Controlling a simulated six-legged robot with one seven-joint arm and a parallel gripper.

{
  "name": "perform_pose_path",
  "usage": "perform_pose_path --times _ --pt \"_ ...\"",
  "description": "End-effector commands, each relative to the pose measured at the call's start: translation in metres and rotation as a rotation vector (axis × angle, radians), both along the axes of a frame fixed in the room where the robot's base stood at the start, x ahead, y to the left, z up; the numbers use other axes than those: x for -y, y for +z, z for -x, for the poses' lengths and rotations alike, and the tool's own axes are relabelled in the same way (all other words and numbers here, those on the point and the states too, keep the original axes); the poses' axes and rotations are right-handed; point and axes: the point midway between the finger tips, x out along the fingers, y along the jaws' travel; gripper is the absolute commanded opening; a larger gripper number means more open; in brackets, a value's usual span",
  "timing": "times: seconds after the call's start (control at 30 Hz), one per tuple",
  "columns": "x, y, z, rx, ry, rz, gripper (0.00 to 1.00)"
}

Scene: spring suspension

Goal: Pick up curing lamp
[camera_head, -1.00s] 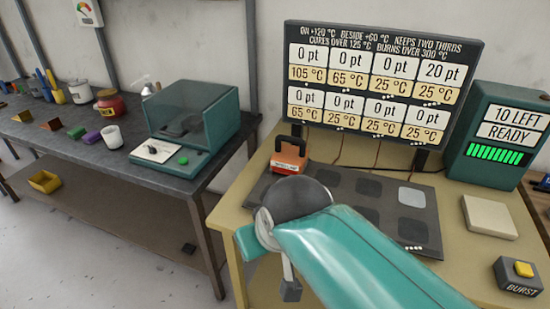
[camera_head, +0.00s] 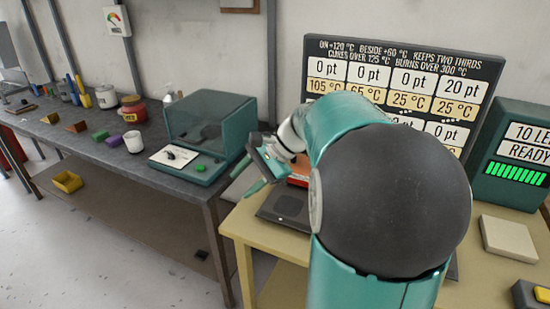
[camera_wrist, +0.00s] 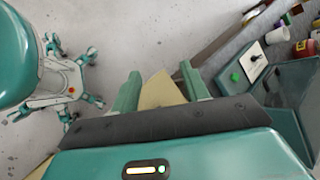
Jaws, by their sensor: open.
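The orange-red block with a black handle, which looks like the curing lamp (camera_head: 298,171), stands on the dark pad plate (camera_head: 283,206) at the back left of the cream table. In the head view my arm hides nearly all of it, and only an orange sliver shows. My gripper (camera_head: 246,178) is beside it on the left, above the gap between the two tables. It is open and empty. In the wrist view its two green fingers (camera_wrist: 160,85) are spread apart over the cream table's corner and the floor. The lamp is not visible there.
A glass-covered scale (camera_head: 210,135) stands on the grey bench to the left. A display board (camera_head: 400,85) stands behind the plate. A teal READY box (camera_head: 512,155) and a pale block (camera_head: 508,240) are on the right. Floor shows between the tables.

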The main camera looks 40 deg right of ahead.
Motion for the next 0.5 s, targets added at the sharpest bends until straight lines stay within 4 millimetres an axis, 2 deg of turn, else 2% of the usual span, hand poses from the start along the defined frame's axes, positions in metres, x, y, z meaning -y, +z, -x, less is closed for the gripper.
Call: perform_pose_path --times 0.03,0.17,0.23,0.37,0.4,0.5 --pt "0.027 -0.006 -0.009 -0.018 -0.080 -0.083 0.45" --pt "0.096 -0.015 -0.026 -0.039 -0.273 -0.303 0.45" --pt "0.136 -0.022 -0.029 -0.039 -0.370 -0.423 0.45" --pt "0.216 -0.038 -0.024 -0.018 -0.536 -0.643 0.45" --pt "0.241 -0.044 -0.019 -0.008 -0.581 -0.709 0.45" --pt "0.293 -0.058 -0.003 0.026 -0.670 -0.853 0.45"
